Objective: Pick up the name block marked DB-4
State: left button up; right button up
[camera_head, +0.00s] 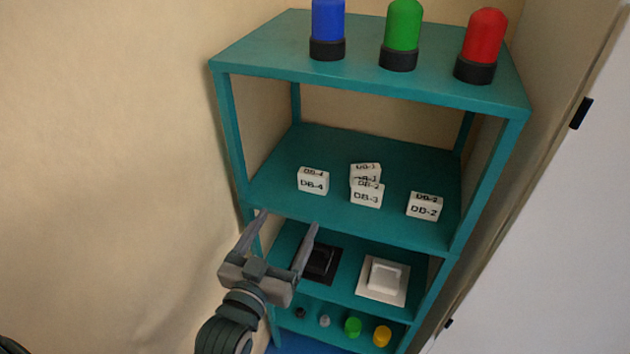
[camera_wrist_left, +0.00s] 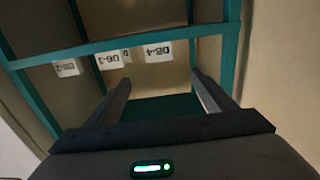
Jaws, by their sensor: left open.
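The white name block marked DB-4 (camera_head: 313,182) stands on the middle shelf at its left side. It also shows in the left wrist view (camera_wrist_left: 158,52), where its lettering is upside down. My left gripper (camera_head: 290,219) is open and empty, in front of the shelf's front edge, below and left of the DB-4 block and apart from it. Its two fingers (camera_wrist_left: 160,88) also show in the left wrist view, with the block beyond and between them. My right gripper is not in view.
Blocks marked DB-3 (camera_head: 366,195) and DB-2 (camera_head: 424,206) stand to the right, with another block behind DB-3. The teal shelf (camera_head: 400,238) has posts and a front edge near my gripper. Blue (camera_head: 328,22), green (camera_head: 403,28) and red (camera_head: 484,38) lamps stand on top.

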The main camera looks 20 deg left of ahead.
pick_arm(q)
jog(key=p, duration=0.2)
send_near(311, 178)
jog(key=w+p, duration=0.1)
jog(key=w, duration=0.4)
jog(key=shift+w+r+p, duration=0.1)
jog(key=shift+w+p, duration=0.1)
jog(key=shift+p, duration=0.15)
jog(key=shift+w, duration=0.35)
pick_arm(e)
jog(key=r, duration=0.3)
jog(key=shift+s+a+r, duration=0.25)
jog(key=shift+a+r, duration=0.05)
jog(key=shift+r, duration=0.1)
